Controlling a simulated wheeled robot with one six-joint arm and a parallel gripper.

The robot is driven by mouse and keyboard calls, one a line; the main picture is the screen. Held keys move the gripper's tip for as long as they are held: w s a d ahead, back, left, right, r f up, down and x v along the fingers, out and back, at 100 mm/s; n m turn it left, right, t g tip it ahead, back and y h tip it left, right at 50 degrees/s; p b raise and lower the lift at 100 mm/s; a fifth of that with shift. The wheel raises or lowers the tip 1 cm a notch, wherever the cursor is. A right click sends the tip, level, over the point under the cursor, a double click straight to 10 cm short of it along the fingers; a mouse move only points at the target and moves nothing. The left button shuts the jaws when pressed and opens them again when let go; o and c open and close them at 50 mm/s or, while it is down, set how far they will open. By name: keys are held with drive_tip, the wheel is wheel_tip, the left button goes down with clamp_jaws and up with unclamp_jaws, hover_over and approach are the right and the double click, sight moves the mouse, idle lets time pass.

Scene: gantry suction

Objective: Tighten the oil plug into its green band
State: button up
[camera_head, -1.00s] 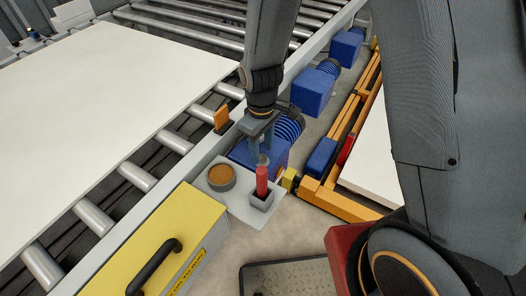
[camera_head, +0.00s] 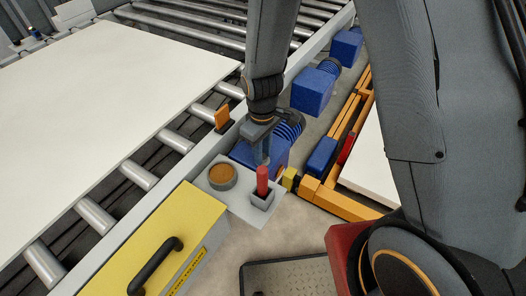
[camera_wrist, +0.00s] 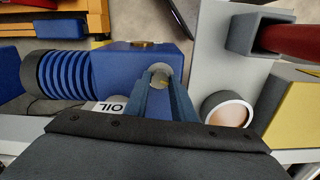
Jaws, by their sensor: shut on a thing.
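My gripper (camera_head: 260,156) points down at the blue gearbox (camera_head: 241,152) beside the roller conveyor. In the wrist view its two fingers (camera_wrist: 163,84) are shut on a small pale round plug (camera_wrist: 160,70) at the top of the gearbox (camera_wrist: 110,70). A small yellow mark shows between the fingertips at the plug. A white label reading OIL (camera_wrist: 109,107) lies beside the fingers. I cannot make out a green band; the fingers hide part of the plug's surroundings. In the head view the plug is hidden by the gripper.
A red-handled tool (camera_head: 262,181) stands in a grey holder (camera_head: 261,199) close to the gripper. A round dish with brown contents (camera_head: 222,174) sits on the same grey shelf. A yellow box with a black handle (camera_head: 178,228) is in front. Orange rails (camera_head: 326,196) lie right.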

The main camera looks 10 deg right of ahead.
drive_tip(key=m+p, duration=0.1)
drive_tip(key=m, duration=0.4)
drive_tip(key=shift+p, duration=0.35)
drive_tip(key=o, duration=1.1)
drive_tip(key=shift+c, duration=0.2)
drive_tip(key=shift+r, duration=0.15)
drive_tip(key=shift+s+r+b, duration=0.1)
drive_tip(key=shift+r+b, duration=0.5)
drive_tip(key=shift+r, duration=3.15)
